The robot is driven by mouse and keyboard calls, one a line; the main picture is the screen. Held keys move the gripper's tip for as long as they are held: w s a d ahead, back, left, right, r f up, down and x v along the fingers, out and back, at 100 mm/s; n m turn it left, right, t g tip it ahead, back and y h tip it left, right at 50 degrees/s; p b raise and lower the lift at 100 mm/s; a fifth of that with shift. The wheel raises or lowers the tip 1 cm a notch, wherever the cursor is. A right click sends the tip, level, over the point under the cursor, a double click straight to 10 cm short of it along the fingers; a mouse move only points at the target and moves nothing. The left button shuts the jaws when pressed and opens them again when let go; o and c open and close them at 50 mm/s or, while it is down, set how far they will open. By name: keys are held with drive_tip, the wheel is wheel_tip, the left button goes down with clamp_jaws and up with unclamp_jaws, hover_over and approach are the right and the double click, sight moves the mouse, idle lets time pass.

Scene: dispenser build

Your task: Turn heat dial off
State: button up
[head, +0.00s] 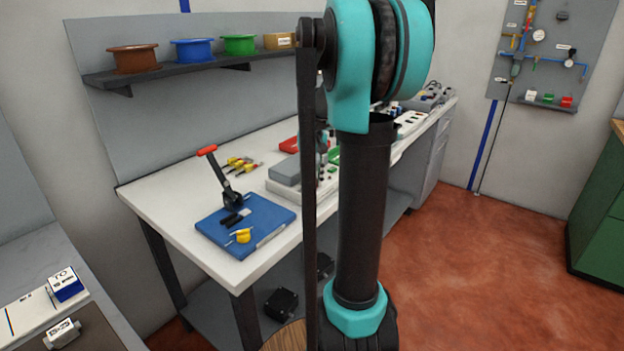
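I cannot make out a heat dial in the head view. Small equipment (428,97) stands at the far right end of the white workbench (168,199), too small to tell whether it carries a dial. A grey block on a pale base (287,187) sits mid-bench, partly hidden behind my turquoise and black arm. My arm fills the middle of the view, and my gripper does not show.
A blue plate (265,226) with a red-handled lever tool (220,178) lies at the bench's near end. Coloured spools (193,50) stand on a wall shelf. A valve panel (550,40) hangs at right above open red floor (480,270). A green cabinet (600,220) stands at right.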

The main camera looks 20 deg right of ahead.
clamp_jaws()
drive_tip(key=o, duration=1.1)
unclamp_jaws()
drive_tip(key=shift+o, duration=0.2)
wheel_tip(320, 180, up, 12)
